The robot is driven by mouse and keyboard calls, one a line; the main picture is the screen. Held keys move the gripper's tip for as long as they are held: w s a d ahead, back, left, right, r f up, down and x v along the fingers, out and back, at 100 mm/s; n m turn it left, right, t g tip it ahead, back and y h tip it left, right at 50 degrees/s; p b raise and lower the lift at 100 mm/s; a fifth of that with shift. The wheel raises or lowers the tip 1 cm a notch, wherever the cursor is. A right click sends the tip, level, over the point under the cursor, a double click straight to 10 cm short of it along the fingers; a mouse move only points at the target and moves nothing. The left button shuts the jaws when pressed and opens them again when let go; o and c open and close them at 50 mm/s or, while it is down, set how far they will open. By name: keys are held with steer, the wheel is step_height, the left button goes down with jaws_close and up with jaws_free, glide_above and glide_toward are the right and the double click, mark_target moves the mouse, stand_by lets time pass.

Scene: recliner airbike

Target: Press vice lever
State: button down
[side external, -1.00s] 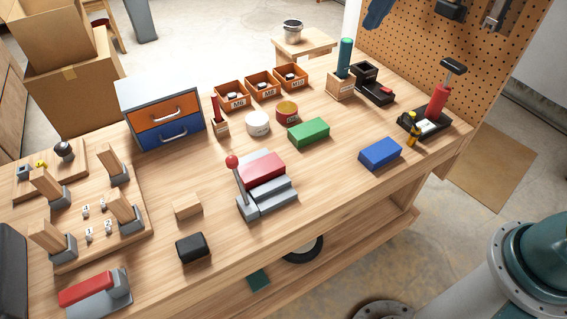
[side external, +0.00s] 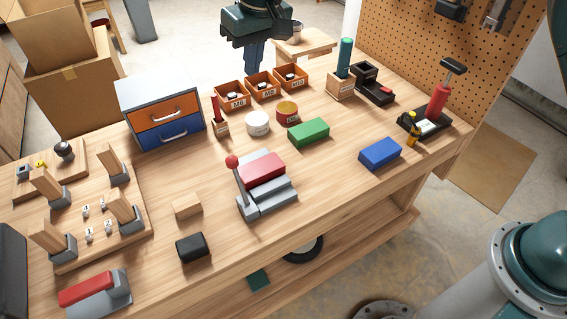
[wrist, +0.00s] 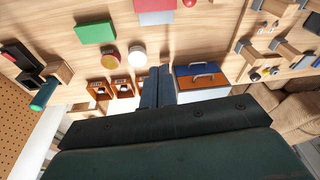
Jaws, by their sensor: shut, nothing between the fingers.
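The vice (side external: 267,203) is a grey stepped block with a red top, standing near the front middle of the bench. Its lever (side external: 239,180) is a grey rod with a red ball on top, standing up at the left side and leaning slightly. In the wrist view the vice (wrist: 156,18) is cut off by the top edge, and the red ball of its lever (wrist: 189,3) just shows. My gripper (side external: 252,72) is shut and empty, fingers pointing down, high behind the orange bins and well apart from the vice. Its fingers also show in the wrist view (wrist: 158,72).
Orange bins (side external: 233,95) and a drawer cabinet (side external: 165,112) stand along the back. A green block (side external: 309,132), a white round tin (side external: 257,123) and a red-yellow tin (side external: 288,111) lie behind the vice. A wooden block (side external: 187,206) and a black block (side external: 193,248) are to its left.

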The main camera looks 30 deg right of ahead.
mark_target(239, 181)
steer(key=w+a+f, duration=0.2)
steer(key=a+f, duration=0.6)
steer(key=f, duration=0.1)
steer(key=shift+a+g, duration=0.3)
steer(key=shift+g, duration=0.1)
step_height(239, 181, down, 9)
steer(key=s, duration=0.2)
steer(key=shift+s, duration=0.3)
stand_by(0.7)
